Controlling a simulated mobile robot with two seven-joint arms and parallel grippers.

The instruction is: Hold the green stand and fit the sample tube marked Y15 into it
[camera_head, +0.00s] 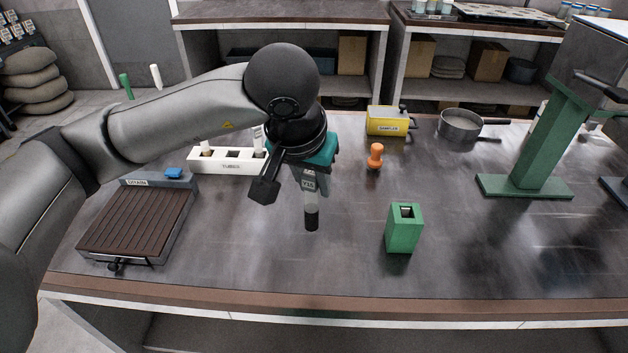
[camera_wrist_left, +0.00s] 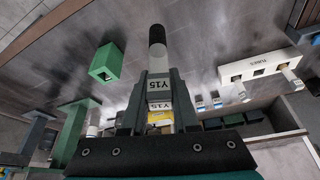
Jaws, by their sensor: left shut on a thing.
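My left gripper (camera_head: 308,178) is shut on the sample tube (camera_head: 311,212) and holds it upright above the table. The tube has a dark lower end, and its Y15 label shows between the fingers. In the left wrist view the tube (camera_wrist_left: 157,60) sticks out past the fingertips of my left gripper (camera_wrist_left: 158,90), with the label Y15 readable. The green stand (camera_head: 404,230) is upright on the table, right of the tube, with a square opening in its top. It also shows in the left wrist view (camera_wrist_left: 106,64), apart from the tube. My right gripper is not in view.
A white tube rack (camera_head: 225,167) with several slots, some filled, stands behind the drain tray (camera_head: 140,220). An orange knobbed object (camera_head: 375,156), a yellow sampler box (camera_head: 387,121), a pan (camera_head: 460,125) and a green machine base (camera_head: 525,187) stand farther back. The table around the green stand is clear.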

